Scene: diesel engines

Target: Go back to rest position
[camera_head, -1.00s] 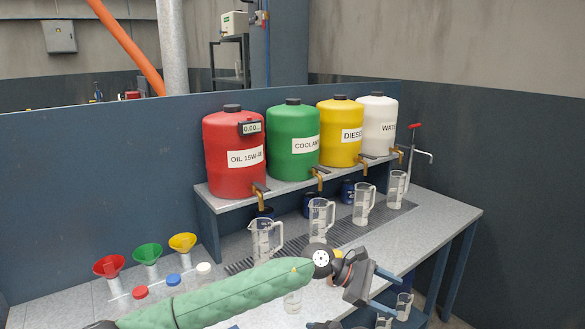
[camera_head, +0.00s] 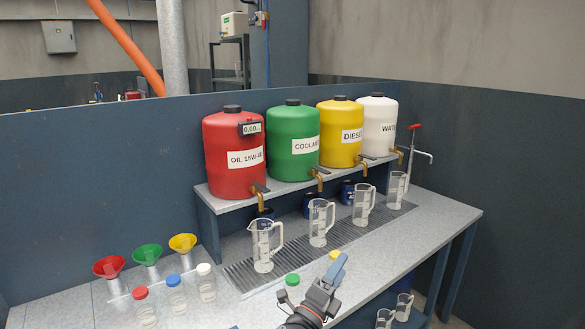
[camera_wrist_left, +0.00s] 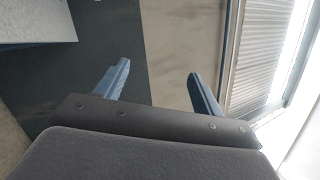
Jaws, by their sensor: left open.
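My left gripper (camera_head: 334,272) shows at the bottom middle of the head view, in front of the bench. Its blue fingers point up and away. In the left wrist view the two blue fingers (camera_wrist_left: 155,84) stand wide apart with nothing between them. The fingers touch nothing that I can see. Behind the gripper in the head view are a green-capped bottle (camera_head: 291,288) and a yellow cap (camera_head: 335,257), partly covered by it. My right gripper is not in view.
The bench (camera_head: 440,215) bears several clear jugs (camera_head: 264,245) on a grate. Red, green, yellow and white tanks (camera_head: 233,170) stand on a shelf behind. Coloured funnels (camera_head: 109,266) and capped bottles (camera_head: 175,295) stand at the left. Clear cups (camera_head: 403,307) sit low at right.

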